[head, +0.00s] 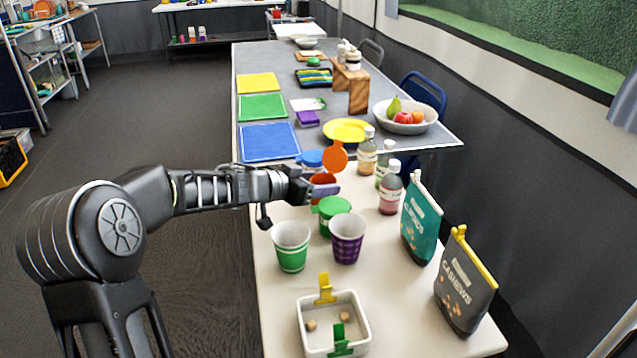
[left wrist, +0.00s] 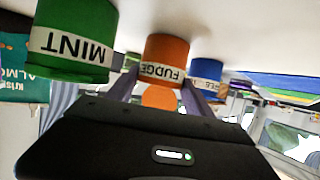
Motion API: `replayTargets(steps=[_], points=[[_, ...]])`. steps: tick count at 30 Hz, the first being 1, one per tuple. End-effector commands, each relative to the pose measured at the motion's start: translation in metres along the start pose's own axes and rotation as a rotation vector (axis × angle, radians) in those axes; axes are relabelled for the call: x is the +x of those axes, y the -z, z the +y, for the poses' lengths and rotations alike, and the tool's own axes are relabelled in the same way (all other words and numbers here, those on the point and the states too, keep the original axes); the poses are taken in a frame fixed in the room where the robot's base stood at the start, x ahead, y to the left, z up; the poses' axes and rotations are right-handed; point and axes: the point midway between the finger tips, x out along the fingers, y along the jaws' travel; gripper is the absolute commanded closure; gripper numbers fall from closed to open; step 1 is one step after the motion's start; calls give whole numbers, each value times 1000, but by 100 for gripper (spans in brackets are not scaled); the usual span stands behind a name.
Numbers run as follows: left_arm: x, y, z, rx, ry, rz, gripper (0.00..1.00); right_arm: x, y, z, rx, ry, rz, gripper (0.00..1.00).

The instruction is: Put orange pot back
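The orange pot (head: 322,179), labelled FUDGE, stands on the white table with its round orange lid (head: 335,157) raised. It also shows upside down in the left wrist view (left wrist: 166,52), between a green MINT pot (left wrist: 78,40) and a blue pot (left wrist: 207,70). My left gripper (head: 318,188) reaches in from the left, with its purple-grey fingers on either side of the orange pot. I cannot tell whether the fingers touch it. In the head view the fingers hide part of the pot. My right gripper is not in view.
The green pot (head: 335,206) stands close in front. Two cups, green (head: 291,259) and purple (head: 346,250), stand nearer, with a white box (head: 306,326) in front. Bottles (head: 390,197) and snack bags (head: 420,225) line the right. A grey table (head: 300,75) with coloured mats lies beyond.

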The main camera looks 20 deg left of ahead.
Motion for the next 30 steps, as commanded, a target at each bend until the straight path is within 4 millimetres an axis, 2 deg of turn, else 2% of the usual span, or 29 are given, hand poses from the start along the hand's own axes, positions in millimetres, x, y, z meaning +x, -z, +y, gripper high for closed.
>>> replayTargets(steps=[11, 14, 20, 30], points=[[-1, 2, 0, 1, 0, 1, 33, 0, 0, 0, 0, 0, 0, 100], [-6, 4, -1, 0, 2, 0, 33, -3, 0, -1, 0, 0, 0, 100], [-37, 6, -1, -1, 4, 1, 33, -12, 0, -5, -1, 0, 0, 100], [-105, 5, -1, 0, 3, 0, 33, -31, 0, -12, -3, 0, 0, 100]])
